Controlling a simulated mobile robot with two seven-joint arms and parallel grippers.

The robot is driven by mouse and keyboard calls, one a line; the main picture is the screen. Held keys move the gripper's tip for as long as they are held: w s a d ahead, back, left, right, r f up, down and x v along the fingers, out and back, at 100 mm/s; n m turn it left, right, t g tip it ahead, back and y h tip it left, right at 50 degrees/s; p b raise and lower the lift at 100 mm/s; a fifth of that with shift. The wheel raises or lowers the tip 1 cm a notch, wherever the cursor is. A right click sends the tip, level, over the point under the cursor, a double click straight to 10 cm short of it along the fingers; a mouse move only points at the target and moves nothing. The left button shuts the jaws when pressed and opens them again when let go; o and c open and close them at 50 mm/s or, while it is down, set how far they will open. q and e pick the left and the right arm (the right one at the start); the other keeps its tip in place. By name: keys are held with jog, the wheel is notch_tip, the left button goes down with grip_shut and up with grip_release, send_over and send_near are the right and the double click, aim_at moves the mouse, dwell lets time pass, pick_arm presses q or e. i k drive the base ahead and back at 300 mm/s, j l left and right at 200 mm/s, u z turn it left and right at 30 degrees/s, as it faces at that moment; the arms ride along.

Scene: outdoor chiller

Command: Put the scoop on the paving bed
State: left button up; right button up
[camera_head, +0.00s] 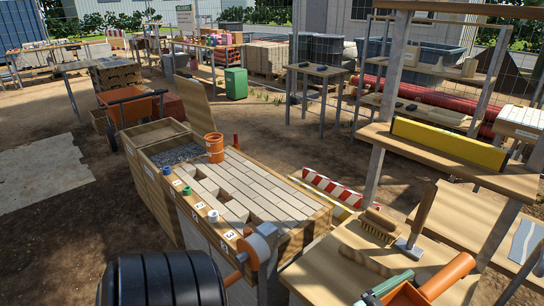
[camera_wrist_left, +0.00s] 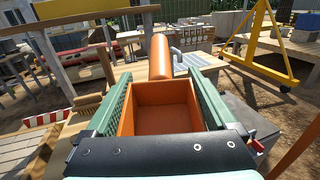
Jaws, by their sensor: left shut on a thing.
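The orange scoop (camera_head: 447,275) is at the bottom right of the head view, over the wooden side table. My left gripper (camera_head: 385,290), with green fingers, is shut on it. In the left wrist view the scoop's open, empty box (camera_wrist_left: 166,119) sits between the two green fingers, its round handle pointing away. The paving bed (camera_head: 250,190) is a wooden-framed box of pale paving blocks in the middle of the head view, left of the scoop. Some blocks are absent along its left side. I cannot see my right gripper.
A gravel compartment (camera_head: 175,153) adjoins the bed's far end, with an orange cup (camera_head: 214,147) on the bed near it. Coloured pots line its left rim. A brush (camera_head: 380,225) and a trowel (camera_head: 408,248) are on the side table. A red-white barrier (camera_head: 332,188) stands behind.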

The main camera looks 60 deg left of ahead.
aim_at(257, 186)
jog(key=j+z, duration=0.3)
jog(key=k+j+z, duration=0.1)
jog(key=j+z, duration=0.2)
jog(key=k+j+z, duration=0.15)
jog(key=j, duration=0.2)
jog(key=k+j+z, duration=0.1)
jog(key=j, duration=0.25)
jog(key=k+j+z, duration=0.1)
jog(key=k+j, duration=0.15)
jog(key=j, duration=0.25)
jog(key=k+j, duration=0.3)
jog(key=j, duration=0.15)
jog(key=k+j+z, duration=0.15)
jog(key=j, duration=0.35)
jog(key=k+j, duration=0.25)
jog(key=j, duration=0.15)
jog(key=k+j, duration=0.3)
jog(key=j, duration=0.15)
jog(key=k+j, duration=0.25)
jog(key=j, duration=0.15)
jog(key=k+j, duration=0.3)
jog(key=j, duration=0.1)
